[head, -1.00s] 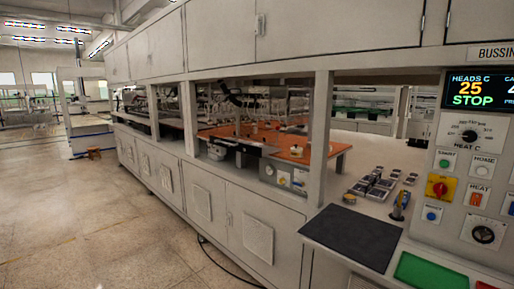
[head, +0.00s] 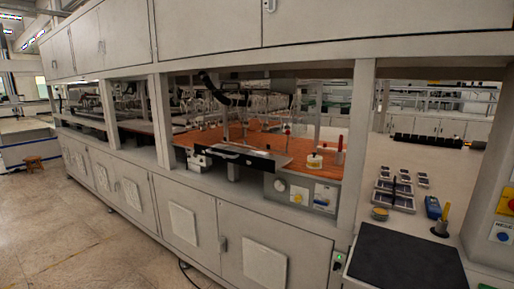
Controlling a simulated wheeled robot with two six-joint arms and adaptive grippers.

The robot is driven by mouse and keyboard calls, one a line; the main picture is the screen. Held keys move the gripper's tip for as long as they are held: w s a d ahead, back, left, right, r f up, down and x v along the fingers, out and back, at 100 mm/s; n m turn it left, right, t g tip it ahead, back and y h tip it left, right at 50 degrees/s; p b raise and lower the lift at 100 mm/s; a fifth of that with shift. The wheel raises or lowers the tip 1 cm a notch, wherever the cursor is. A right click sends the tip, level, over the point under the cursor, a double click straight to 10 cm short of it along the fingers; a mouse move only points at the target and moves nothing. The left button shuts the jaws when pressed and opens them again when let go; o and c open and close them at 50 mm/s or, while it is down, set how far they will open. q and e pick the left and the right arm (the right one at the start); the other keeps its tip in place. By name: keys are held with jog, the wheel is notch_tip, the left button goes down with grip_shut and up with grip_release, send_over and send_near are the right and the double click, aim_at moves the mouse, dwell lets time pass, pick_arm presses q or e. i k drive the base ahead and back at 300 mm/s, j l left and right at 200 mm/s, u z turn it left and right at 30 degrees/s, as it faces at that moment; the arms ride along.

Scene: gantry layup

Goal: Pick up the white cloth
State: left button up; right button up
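I cannot make out a white cloth for certain in the head view. A small pale patch lies by the dark flat plate (head: 240,158) at the front of the orange work surface (head: 268,137), too small to identify. Neither of my grippers is in view.
A long grey cabinet machine (head: 188,222) with posts and overhead cupboards runs across the view. On the right counter are a black mat (head: 400,262), small dark trays (head: 394,200), a blue item (head: 433,207) and a yellow-handled tool (head: 443,219). Open floor (head: 60,235) lies at left.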

aim_at(261, 154)
jog(key=i+j+z, duration=0.1)
jog(key=j, duration=0.25)
jog(key=i+j, duration=0.35)
jog(key=i+j+z, duration=0.15)
jog(key=j, duration=0.25)
jog(key=i+j+z, duration=0.1)
jog(key=i+j, duration=0.15)
jog(key=j, duration=0.2)
jog(key=i+j, duration=0.15)
jog(key=j, duration=0.25)
jog(key=i+j+z, duration=0.15)
jog(key=j, duration=0.25)
jog(key=i+j+z, duration=0.1)
jog(key=j, duration=0.35)
jog(key=i+j, duration=0.2)
jog(key=j, duration=0.25)
jog(key=z, duration=0.05)
